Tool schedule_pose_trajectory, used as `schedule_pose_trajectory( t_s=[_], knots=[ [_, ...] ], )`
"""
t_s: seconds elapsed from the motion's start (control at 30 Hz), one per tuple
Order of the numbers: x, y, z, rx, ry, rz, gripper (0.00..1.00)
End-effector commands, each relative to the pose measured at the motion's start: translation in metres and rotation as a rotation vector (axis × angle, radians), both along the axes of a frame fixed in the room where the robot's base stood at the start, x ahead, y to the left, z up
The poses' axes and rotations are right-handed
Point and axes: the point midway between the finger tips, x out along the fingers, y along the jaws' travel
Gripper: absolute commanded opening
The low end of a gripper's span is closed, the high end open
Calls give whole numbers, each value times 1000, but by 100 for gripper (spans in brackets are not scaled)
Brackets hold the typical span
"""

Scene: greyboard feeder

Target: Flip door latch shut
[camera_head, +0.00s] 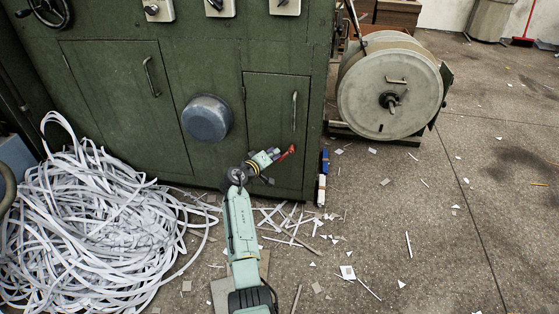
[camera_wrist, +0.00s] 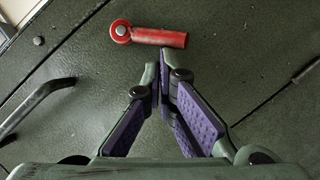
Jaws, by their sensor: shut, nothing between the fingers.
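The red door latch (camera_wrist: 152,36) is a short bar with a round end and a bolt at its left in the wrist view. It lies nearly level there, across the green metal front. In the head view the latch (camera_head: 289,152) is a small red piece at the right side of the small cabinet door (camera_head: 270,92). My gripper (camera_wrist: 158,68) is shut and empty, with its fingertips just below the latch's middle in the wrist view. I cannot tell whether they touch it. In the head view my gripper (camera_head: 277,155) is beside the latch, low on the cabinet.
The small door has a bar handle (camera_head: 294,110), also at left in the wrist view (camera_wrist: 30,105). A round grey cover (camera_head: 207,118) sticks out left of it. A heap of paper strips (camera_head: 85,225) lies at left, a large reel (camera_head: 388,94) at right. Scraps litter the floor.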

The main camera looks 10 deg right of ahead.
Motion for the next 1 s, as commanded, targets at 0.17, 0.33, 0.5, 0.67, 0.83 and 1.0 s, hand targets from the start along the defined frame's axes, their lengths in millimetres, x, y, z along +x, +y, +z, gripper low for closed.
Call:
schedule_pose_trajectory(
  t_s=[0.17, 0.33, 0.5, 0.67, 0.83, 1.0],
  knots=[
    [0, -2, -13, -118, 41, -3, 0],
    [-1, -3, -18, -113, 40, -3, 0],
    [-1, -4, -21, -110, 39, -3, 0],
    [-2, -5, -22, -110, 39, -2, 0],
    [-2, -5, -22, -110, 39, -2, 0],
    [-2, -5, -22, -110, 39, -1, 0]
  ],
)
